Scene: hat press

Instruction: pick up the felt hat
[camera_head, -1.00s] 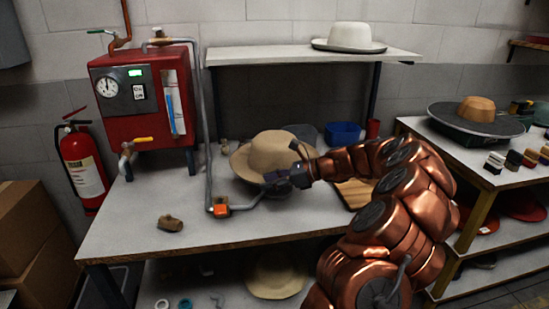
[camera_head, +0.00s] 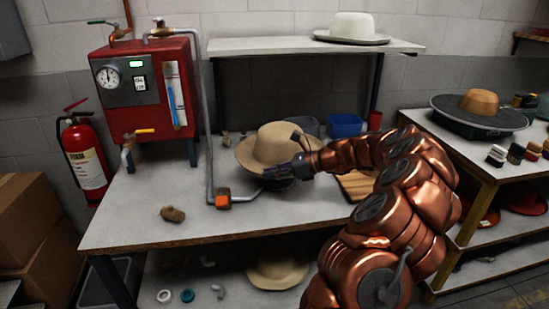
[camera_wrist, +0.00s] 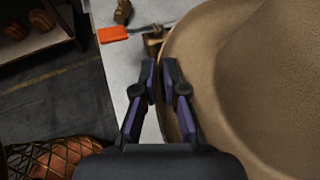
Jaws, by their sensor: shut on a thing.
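The tan felt hat (camera_head: 271,145) is above the middle of the workbench (camera_head: 130,215), crown up, with something dark under its front brim. It fills the right of the wrist view (camera_wrist: 250,80). My gripper (camera_head: 270,172) is at the near right edge of the brim. In the wrist view my gripper (camera_wrist: 161,70) has its two fingers close together at the brim edge, shut on the brim. I cannot tell whether the hat is clear of its support.
A red boiler (camera_head: 145,90) with a grey pipe (camera_head: 206,130) stands left, ending near an orange-marked fitting (camera_head: 223,197). A white hat (camera_head: 352,28) sits on the shelf (camera_head: 260,45) above. A brown piece (camera_head: 173,214) lies front left. The bench's front left is mostly clear.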

